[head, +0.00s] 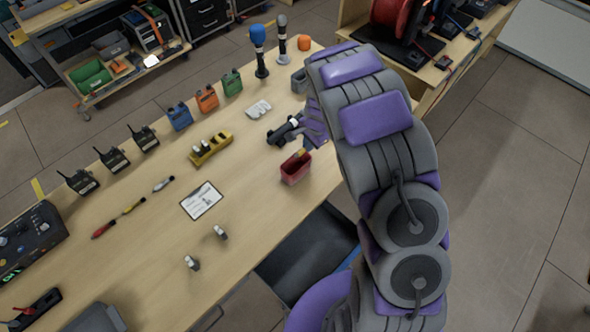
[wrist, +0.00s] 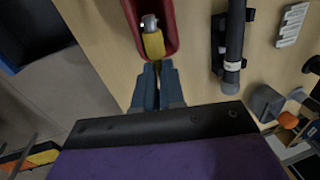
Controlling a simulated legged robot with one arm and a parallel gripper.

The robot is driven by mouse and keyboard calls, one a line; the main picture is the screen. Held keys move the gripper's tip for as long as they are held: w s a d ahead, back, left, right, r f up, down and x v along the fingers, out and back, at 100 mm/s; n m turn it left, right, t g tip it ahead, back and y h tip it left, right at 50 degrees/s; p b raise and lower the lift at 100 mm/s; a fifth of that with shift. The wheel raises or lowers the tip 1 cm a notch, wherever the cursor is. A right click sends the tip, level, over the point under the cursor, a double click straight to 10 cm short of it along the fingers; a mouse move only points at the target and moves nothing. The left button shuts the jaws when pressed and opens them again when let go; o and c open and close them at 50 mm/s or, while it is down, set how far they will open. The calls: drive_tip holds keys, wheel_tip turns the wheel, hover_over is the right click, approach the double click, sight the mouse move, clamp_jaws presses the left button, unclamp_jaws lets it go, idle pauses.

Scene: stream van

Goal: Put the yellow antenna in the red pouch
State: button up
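The red pouch (head: 295,170) stands on the wooden table near its front edge, below my gripper in the head view. It also shows at the top of the wrist view (wrist: 173,30). The yellow antenna (wrist: 154,45) has a silver end and lies over the pouch opening, within its rim as seen from the wrist. In the head view only a small yellow part (head: 301,153) shows above the pouch. The arm partly hides the gripper in the head view.
A black cylindrical device (head: 285,130) lies beside the pouch. Blue (head: 259,48) and grey (head: 282,38) microphones stand at the back. The table middle has free room.

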drive_tip(key=o, duration=0.5)
drive_tip(key=shift+c, duration=0.2)
drive_tip(key=shift+o, duration=0.2)
drive_tip(key=shift+a, duration=0.2)
wheel_tip(320, 180, up, 17)
drive_tip(key=s+d+p, duration=0.1)
drive_tip(key=s+d, duration=0.1)
drive_tip(key=shift+s+p, duration=0.25)
drive_tip(key=shift+p, duration=0.05)
